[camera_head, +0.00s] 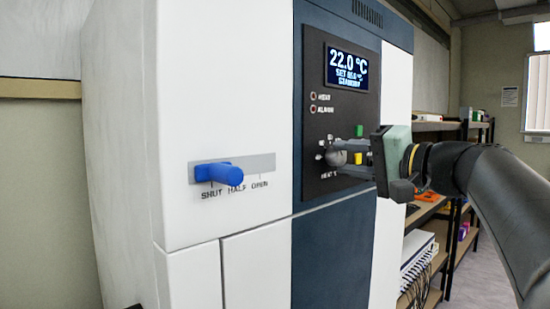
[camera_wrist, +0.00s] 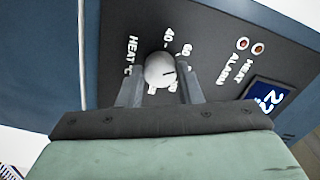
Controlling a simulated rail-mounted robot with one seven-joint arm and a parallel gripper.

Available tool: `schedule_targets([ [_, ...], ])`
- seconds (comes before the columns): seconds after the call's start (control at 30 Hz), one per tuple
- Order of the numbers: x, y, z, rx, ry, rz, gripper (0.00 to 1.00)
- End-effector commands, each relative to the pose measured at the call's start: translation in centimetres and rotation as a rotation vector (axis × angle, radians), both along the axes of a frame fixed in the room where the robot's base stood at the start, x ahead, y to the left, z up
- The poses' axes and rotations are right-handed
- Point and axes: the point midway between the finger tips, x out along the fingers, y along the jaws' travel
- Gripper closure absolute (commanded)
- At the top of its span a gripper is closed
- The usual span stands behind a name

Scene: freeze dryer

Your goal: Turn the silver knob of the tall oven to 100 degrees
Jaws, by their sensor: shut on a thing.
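The silver knob (camera_head: 335,157) sits on the dark control panel of the tall oven (camera_head: 344,218), above a "HEAT" label. The display (camera_head: 347,69) reads 22.0 °C with a set line, probably 85.0, and STANDBY.
A blue lever (camera_head: 219,173) on the white front points out near the SHUT, HALF, OPEN marks. HEAT and ALARM lamps (camera_head: 313,103) sit above the knob. Shelves (camera_head: 430,205) stand behind at right.

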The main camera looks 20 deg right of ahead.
Motion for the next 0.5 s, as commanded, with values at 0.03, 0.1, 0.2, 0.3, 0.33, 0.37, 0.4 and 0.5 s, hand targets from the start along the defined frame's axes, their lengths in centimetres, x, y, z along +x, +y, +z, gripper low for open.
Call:
schedule_targets([
  [0.03,0.01,0.05,0.08,0.040,0.021,0.001,0.91],
  [0.1,-0.02,0.01,0.11,0.100,0.051,0.000,0.91],
  [0.2,-0.02,0.04,0.18,0.183,0.094,0.001,0.91],
  [0.3,-0.04,0.04,0.22,0.269,0.136,0.001,0.91],
  [0.33,-0.04,0.04,0.23,0.294,0.149,0.001,0.91],
  [0.37,-0.04,0.03,0.22,0.320,0.163,0.001,0.91],
  [0.4,-0.03,0.02,0.22,0.354,0.180,0.001,0.91],
  [0.5,-0.01,0.04,0.26,0.439,0.224,0.001,0.91],
])
